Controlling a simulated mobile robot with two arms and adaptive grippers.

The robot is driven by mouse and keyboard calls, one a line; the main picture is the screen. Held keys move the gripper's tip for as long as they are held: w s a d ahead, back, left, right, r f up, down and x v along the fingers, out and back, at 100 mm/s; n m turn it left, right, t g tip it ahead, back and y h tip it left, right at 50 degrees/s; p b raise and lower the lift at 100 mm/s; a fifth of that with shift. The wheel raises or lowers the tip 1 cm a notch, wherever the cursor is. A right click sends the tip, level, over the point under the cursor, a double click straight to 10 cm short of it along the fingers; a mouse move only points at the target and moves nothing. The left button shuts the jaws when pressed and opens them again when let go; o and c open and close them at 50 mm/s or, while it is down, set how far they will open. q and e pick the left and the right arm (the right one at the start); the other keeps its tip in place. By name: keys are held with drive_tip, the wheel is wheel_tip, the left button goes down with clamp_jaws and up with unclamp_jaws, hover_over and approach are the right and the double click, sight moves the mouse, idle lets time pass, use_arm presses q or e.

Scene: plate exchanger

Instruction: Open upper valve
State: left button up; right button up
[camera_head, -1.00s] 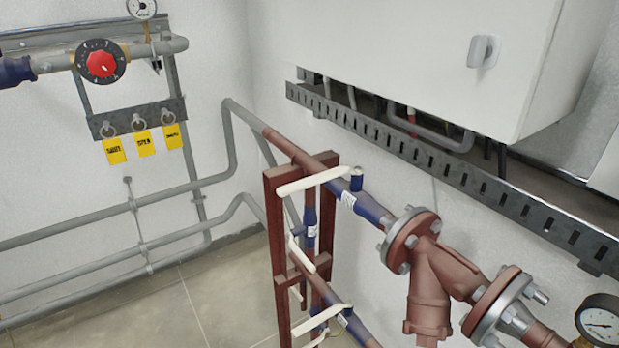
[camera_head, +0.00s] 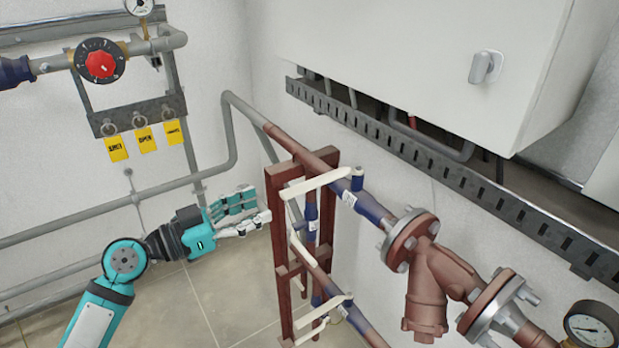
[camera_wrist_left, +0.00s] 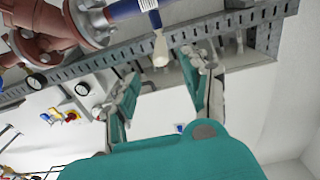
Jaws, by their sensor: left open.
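The upper valve is a blue fitting on the upper red-brown pipe, with a long white lever handle (camera_head: 315,184). My right gripper is out of view.
A vertical red-brown frame (camera_head: 277,245) stands beside my left gripper. Lower white levers (camera_head: 322,307) sit below. A slotted metal rail (camera_head: 430,160) and white cabinet (camera_head: 400,60) are behind at right. Floor (camera_head: 215,300) is open at left.

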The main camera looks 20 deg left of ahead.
sight(305, 183)
use_arm(q)
drive_tip(key=p+x, duration=0.4)
drive_tip(key=x, duration=0.7)
drive_tip(key=shift+w+d+r+p, duration=0.15)
drive_tip(key=shift+w+d+p, duration=0.1)
drive_tip(key=shift+w+p, duration=0.15)
drive_tip(key=shift+w+d, duration=0.35)
drive_tip(key=shift+c, duration=0.6)
clamp_jaws()
